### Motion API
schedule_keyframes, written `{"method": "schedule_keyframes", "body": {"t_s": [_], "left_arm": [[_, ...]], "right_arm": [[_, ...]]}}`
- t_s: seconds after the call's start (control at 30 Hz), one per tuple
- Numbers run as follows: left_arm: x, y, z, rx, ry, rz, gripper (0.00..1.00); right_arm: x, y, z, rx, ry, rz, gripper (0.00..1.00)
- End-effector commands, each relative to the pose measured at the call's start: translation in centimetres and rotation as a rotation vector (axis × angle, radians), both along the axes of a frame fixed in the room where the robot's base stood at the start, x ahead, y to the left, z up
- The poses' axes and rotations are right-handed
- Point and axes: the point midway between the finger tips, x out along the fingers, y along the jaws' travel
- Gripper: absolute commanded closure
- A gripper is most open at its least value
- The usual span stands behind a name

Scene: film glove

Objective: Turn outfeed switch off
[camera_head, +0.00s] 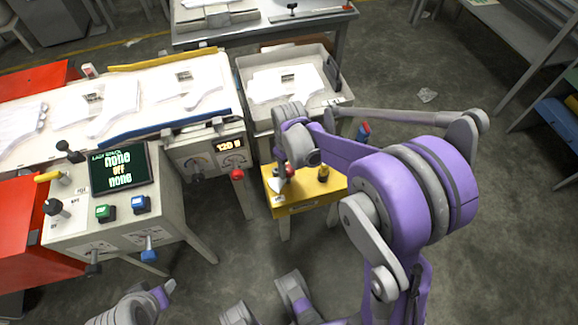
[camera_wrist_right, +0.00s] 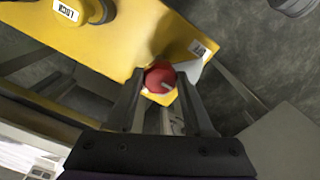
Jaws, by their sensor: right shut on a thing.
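A yellow control box (camera_head: 300,205) stands on legs right of the machine. A red knob (camera_wrist_right: 160,76) with a pale line sits at the box's edge in the right wrist view; whether it is the outfeed switch cannot be read. My right gripper (camera_wrist_right: 162,92) is shut on this red knob, one finger on each side. In the head view the right gripper (camera_head: 282,172) reaches down over the box and partly hides its top. My left gripper (camera_head: 165,290) is low at the bottom left, away from the box, its fingers unclear.
A console with a screen (camera_head: 120,167) reading "none, off, none" stands at the left. A machine panel shows 120 (camera_head: 229,145). A grey bin (camera_head: 262,68) stands behind the box. Open floor lies at right.

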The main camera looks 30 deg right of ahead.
Motion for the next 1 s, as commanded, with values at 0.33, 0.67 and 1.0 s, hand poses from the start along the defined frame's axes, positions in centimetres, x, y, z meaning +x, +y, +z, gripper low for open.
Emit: {"method": "schedule_keyframes", "body": {"t_s": [0.33, 0.67, 1.0], "left_arm": [[0.0, 0.0, 0.0, 0.0, 0.0, 0.0, 0.5], [0.0, 0.0, 0.5, 0.0, -0.002, 0.0, 0.5], [0.0, 0.0, 2.2, 0.0, -0.008, 0.0, 0.5]], "right_arm": [[0.0, 0.0, 0.0, 0.0, 0.0, 0.0, 0.18], [0.0, 0.0, 1.5, 0.0, 0.0, 0.0, 0.18], [0.0, 0.0, 8.2, -0.001, -0.001, 0.0, 0.18]]}}
